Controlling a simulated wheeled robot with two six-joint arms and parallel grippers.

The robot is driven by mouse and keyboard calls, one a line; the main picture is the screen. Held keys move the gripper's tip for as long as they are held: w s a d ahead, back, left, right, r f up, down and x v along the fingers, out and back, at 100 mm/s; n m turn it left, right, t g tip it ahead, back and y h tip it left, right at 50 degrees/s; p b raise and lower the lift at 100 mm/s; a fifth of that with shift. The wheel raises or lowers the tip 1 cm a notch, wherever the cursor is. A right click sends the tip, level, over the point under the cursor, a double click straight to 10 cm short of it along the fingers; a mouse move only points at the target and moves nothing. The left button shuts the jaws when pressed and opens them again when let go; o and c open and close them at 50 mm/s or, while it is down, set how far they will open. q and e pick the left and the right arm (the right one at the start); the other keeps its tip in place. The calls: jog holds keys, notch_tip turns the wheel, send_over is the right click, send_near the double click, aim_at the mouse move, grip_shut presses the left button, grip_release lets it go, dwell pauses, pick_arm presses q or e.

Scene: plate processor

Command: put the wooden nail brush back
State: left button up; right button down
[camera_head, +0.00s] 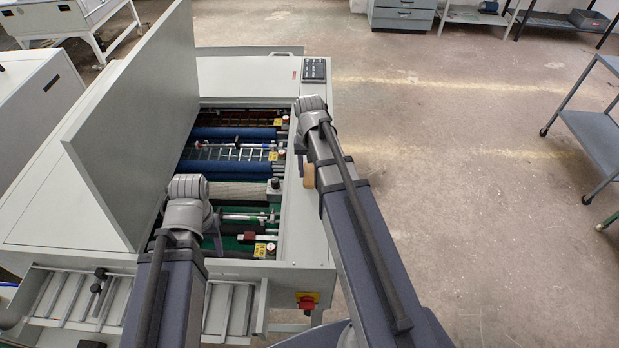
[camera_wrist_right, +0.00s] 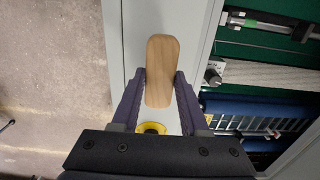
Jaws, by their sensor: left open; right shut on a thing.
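The wooden nail brush (camera_wrist_right: 162,55) is a light brown, rounded block in the right wrist view. My right gripper (camera_wrist_right: 160,76) is shut on its lower part, one finger on each side. In the head view the brush (camera_head: 308,177) shows partly beside my right arm, over the right-hand ledge (camera_head: 293,225) of the open machine. I cannot tell whether it touches the ledge. My right gripper is mostly hidden there by its arm. My left gripper (camera_head: 215,236) is open and partly hidden by its wrist, over the near end of the machine's opening. Its fingers look empty.
The open machine holds blue rollers (camera_head: 232,133), rods and yellow tags. Its raised lid (camera_head: 140,125) stands on the left. A control panel (camera_head: 314,69) sits at the far right corner, a red knob (camera_head: 307,303) on the near side. The floor to the right is clear up to a cart (camera_head: 590,130).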

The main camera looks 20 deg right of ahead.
aim_at(310, 172)
pick_arm(q)
jog(key=shift+f+b, duration=0.35)
jog(key=shift+f, duration=0.55)
pick_arm(e)
jog(key=shift+f, duration=0.85)
pick_arm(q)
jog(key=shift+f, duration=0.15)
pick_arm(e)
jog(key=shift+f, duration=0.15)
jog(key=shift+c, duration=2.1)
grip_release()
notch_tip(310, 172, up, 8)
jog(key=p, duration=0.7)
jog(key=shift+w+p, duration=0.1)
jog(key=shift+p, duration=0.25)
pick_arm(q)
notch_tip(310, 172, up, 8)
pick_arm(e)
jog(key=s+a+n, duration=0.4)
jog(key=s+a, duration=0.2)
jog(key=a, duration=0.4)
jog(key=s+a+n+h, duration=0.1)
jog(key=s+a+n, duration=0.3)
jog(key=s+a, duration=0.3)
jog(key=a, duration=0.4)
jog(key=shift+s+n, duration=0.2)
jog(key=shift+n, duration=0.2)
